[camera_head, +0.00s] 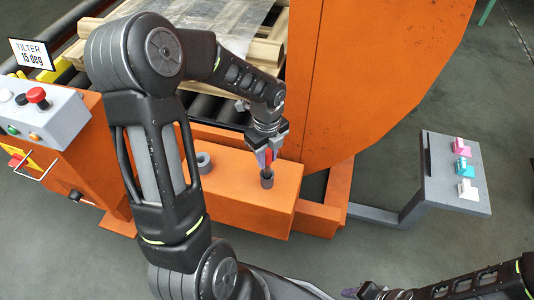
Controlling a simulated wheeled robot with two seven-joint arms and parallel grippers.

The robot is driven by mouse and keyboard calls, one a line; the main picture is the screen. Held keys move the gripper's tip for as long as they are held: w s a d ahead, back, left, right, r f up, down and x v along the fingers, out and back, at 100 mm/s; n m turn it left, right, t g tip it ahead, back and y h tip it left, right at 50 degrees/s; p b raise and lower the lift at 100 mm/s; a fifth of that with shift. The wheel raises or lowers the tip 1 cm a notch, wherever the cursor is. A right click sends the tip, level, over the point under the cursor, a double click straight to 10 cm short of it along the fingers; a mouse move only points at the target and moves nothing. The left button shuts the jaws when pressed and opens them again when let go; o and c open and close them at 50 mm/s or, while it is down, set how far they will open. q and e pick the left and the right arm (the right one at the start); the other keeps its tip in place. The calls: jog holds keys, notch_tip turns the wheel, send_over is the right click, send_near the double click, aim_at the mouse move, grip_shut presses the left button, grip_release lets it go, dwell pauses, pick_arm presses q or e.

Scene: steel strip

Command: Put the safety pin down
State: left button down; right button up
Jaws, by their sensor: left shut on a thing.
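My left gripper (264,158) points down over the orange block and is shut on the safety pin (269,157), of which a small red part shows between the fingers. Right below it a dark, round socket (267,180) stands up from the block's top. The pin's lower end is at the socket's mouth; I cannot tell whether it is inside. A second grey socket (203,160) with a dark hole stands to the left on the same block (245,190). My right gripper (352,292) shows small at the bottom edge, away from the block; its opening is unclear.
A large orange machine plate (385,75) rises just behind and right of the block. A control box (42,115) with buttons and a tilter sign (32,54) are at the left. A grey panel (457,190) with pink, cyan and white pieces stands at the right. Rollers and a pallet lie behind.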

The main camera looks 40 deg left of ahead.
pick_arm(q)
jog(key=shift+f+b, duration=0.8)
jog(key=shift+f, duration=1.1)
jog(key=shift+f, duration=0.25)
jog(key=c, duration=1.1)
grip_release()
jog(key=shift+o, duration=0.2)
notch_tip(320, 180, up, 8)
jog(key=shift+f+p, duration=0.1)
jog(key=shift+p, duration=0.95)
